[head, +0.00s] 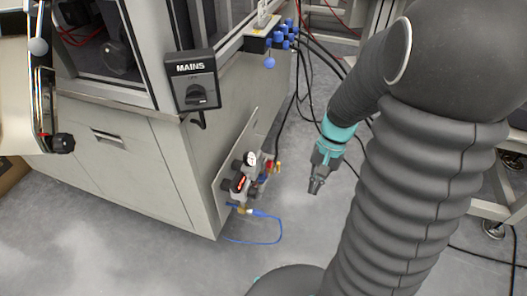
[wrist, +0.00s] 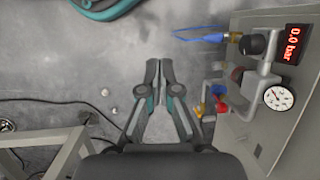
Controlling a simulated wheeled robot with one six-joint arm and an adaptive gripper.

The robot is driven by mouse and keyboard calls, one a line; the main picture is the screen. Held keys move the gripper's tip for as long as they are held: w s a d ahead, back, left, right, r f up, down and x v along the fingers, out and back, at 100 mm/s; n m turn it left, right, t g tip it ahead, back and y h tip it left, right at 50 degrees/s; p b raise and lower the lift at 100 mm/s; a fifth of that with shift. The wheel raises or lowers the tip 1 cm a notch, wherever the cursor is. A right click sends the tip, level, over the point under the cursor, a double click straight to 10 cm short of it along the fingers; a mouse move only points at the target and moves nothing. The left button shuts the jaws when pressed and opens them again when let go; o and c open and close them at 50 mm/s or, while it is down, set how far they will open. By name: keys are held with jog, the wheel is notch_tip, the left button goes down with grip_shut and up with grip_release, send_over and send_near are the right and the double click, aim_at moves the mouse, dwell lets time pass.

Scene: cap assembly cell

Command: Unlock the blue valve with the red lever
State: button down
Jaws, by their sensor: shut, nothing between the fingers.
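The blue valve (wrist: 218,90) with its red lever (wrist: 222,106) sits on the air unit low on the cabinet's side, right of my gripper (wrist: 158,66) in the wrist view. In the head view the red lever (head: 268,164) is a tiny patch beside a yellow fitting, and its exact angle cannot be told. My gripper (head: 315,188) is shut and empty, pointing down over the floor to the right of the air unit, apart from the valve.
A gauge (wrist: 279,97) and a red display (wrist: 291,44) reading 0.0 bar are on the unit. A blue hose (head: 268,242) loops over the floor. The MAINS switch (head: 193,82) is on the cabinet corner. Black cables (head: 297,92) hang behind. The floor (head: 315,225) below my gripper is clear.

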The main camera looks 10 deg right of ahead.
jog(key=w+f+m+y, duration=0.35)
jog(key=f+m, duration=0.25)
jog(key=f, duration=0.2)
jog(key=w+f+m+y+b, duration=0.15)
jog(key=f+m+y, duration=0.25)
jog(key=f+m, duration=0.4)
jog(key=w+f+m+y, duration=0.3)
jog(key=f+m+y, duration=0.15)
jog(key=f, duration=0.45)
jog(key=w+d+r+m+t+y, duration=0.1)
jog(key=w+m+t+y, duration=0.2)
jog(key=m, duration=0.4)
jog(key=w+r+m+t, duration=0.1)
jog(key=w+m+t, duration=0.1)
jog(key=w+m, duration=0.4)
jog(key=w+a, duration=0.2)
jog(key=a, duration=0.8)
jog(key=shift+w+d+r+m+p, duration=0.1)
jog(key=shift+w+d+m+p, duration=0.1)
jog(key=shift+w+d, duration=0.5)
jog(key=shift+w+d+r+m+p, duration=0.1)
jog(key=shift+w+d+p, duration=0.1)
jog(key=shift+w+d, duration=0.45)
